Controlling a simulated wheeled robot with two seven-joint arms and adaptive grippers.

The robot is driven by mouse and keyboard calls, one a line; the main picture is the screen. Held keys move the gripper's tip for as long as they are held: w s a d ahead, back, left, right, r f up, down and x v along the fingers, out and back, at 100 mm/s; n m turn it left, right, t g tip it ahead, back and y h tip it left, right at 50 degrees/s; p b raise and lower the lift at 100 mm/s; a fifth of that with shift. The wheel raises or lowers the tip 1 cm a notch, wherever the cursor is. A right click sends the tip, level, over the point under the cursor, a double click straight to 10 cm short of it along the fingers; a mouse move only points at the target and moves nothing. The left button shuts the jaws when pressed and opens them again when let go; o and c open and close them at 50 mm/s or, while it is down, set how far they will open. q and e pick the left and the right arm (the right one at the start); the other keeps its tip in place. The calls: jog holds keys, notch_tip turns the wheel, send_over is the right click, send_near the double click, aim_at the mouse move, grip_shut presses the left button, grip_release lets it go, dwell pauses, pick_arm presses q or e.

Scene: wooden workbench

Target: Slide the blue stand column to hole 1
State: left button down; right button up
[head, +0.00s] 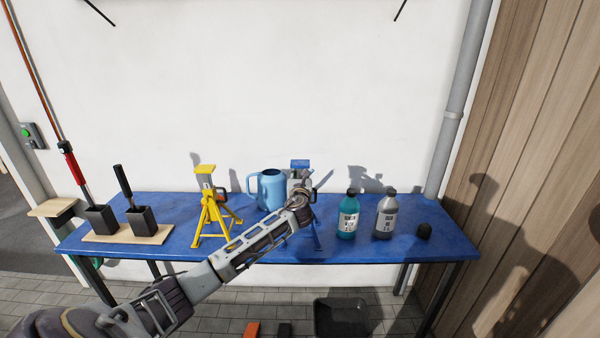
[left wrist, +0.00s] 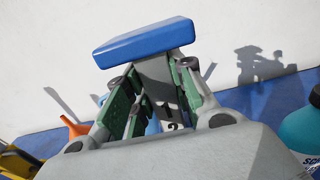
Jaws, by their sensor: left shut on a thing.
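The blue stand (head: 316,240) stands on the blue bench top right of its middle, largely hidden behind my left arm. Its column has a flat blue saddle (head: 300,163) on top, which also shows large in the left wrist view (left wrist: 145,42). My left gripper (head: 300,192) is shut on the grey column (left wrist: 158,80) just below the saddle, with green-lined fingers on either side of it. A number on the column is partly hidden by the gripper. The column's holes cannot be made out. My right gripper is not in view.
A yellow stand (head: 212,215) and a blue jug (head: 271,190) are left of the blue stand. A teal bottle (head: 348,216), a grey bottle (head: 385,216) and a black cap (head: 424,231) are to its right. A wooden board (head: 128,237) with black holders lies at the bench's left end.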

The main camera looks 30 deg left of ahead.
pick_arm(q)
jog(key=shift+r, duration=0.15)
jog(key=c, duration=1.2)
grip_release()
jog(key=v, duration=1.2)
